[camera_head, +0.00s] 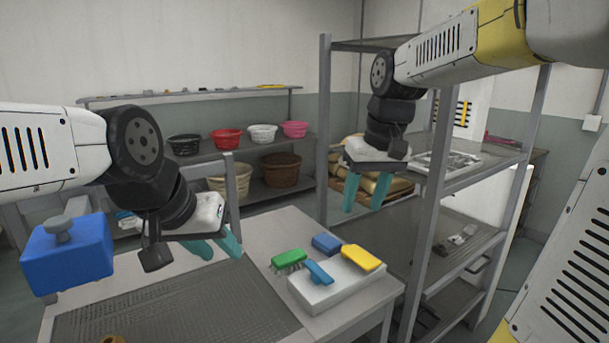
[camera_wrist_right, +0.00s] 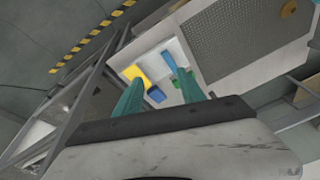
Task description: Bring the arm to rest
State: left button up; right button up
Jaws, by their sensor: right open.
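My right arm comes in from the upper right in the head view. Its gripper (camera_head: 366,195) points down with its two teal fingers apart and nothing between them, in front of the metal rack. In the right wrist view the same fingers (camera_wrist_right: 165,95) are spread, with the table and brushes well beyond them. My left arm comes in from the left. Its gripper (camera_head: 218,247) hangs over the back of the table, its teal fingers apart and no object seen between them.
A grey table (camera_head: 345,318) holds a green brush (camera_head: 288,258), blue brushes (camera_head: 326,243) and a yellow one (camera_head: 361,257) around a white block (camera_head: 335,289). A blue box (camera_head: 68,256) is at left. The metal rack (camera_head: 437,190) stands close to my right gripper.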

jog(key=s+d+f+m+t, duration=0.1)
jog(key=s+t, duration=0.1)
jog(key=s, duration=0.4)
jog(key=s+d+f+m+t, duration=0.1)
jog(key=s+f, duration=0.1)
jog(key=s, duration=0.4)
jog(key=shift+s+d+t+y, duration=0.25)
jog(key=shift+s+t+y, duration=0.05)
jog(key=shift+s+t, duration=0.1)
jog(key=shift+c, duration=1.1)
jog(key=shift+w+a, duration=0.1)
